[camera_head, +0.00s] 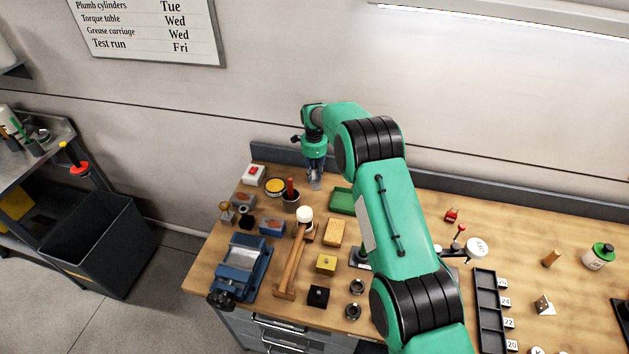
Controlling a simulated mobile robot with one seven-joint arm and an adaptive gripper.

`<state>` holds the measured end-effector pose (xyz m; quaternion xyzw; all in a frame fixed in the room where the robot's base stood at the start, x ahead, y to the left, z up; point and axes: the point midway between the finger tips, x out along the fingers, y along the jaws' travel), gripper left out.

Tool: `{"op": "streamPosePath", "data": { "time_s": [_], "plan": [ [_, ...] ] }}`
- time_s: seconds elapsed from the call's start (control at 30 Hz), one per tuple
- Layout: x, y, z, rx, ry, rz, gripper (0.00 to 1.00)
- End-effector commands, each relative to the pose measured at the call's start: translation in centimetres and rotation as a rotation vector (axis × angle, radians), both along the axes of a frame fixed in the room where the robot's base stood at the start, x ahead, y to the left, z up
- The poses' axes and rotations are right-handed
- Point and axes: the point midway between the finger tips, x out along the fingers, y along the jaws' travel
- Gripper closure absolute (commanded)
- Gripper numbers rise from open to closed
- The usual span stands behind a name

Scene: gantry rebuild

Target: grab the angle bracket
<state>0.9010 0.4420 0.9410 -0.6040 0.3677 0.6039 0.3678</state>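A small metallic piece with a hole, which looks like the angle bracket (544,305), stands on the wooden workbench (520,260) at the lower right, right of a black slotted tray. My gripper (316,184) points down above the back left of the bench, far to the left of the bracket. It is small in the view, and I cannot tell whether its fingers are open or shut. My green arm crosses the middle of the bench and hides part of it.
The black slotted tray (485,308) with number tags lies left of the bracket. A green-capped jar (600,256) stands behind it at the right. A blue vise (241,268), a mallet (292,262) and several small parts crowd the left side.

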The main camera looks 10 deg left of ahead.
Motion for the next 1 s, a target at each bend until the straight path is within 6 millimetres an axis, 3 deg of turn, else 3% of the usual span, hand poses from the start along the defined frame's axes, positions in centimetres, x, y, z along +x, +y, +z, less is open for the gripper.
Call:
{"op": "streamPosePath", "data": {
  "time_s": [0.43,0.57,1.0],
  "plan": [
    [-0.02,-0.01,0.01,0.0,0.0,0.0,0.76],
    [-0.02,-0.01,0.01,0.0,0.0,0.0,1.0],
    [0.0,0.0,0.05,0.0,0.0,0.0,1.0]
  ]
}}
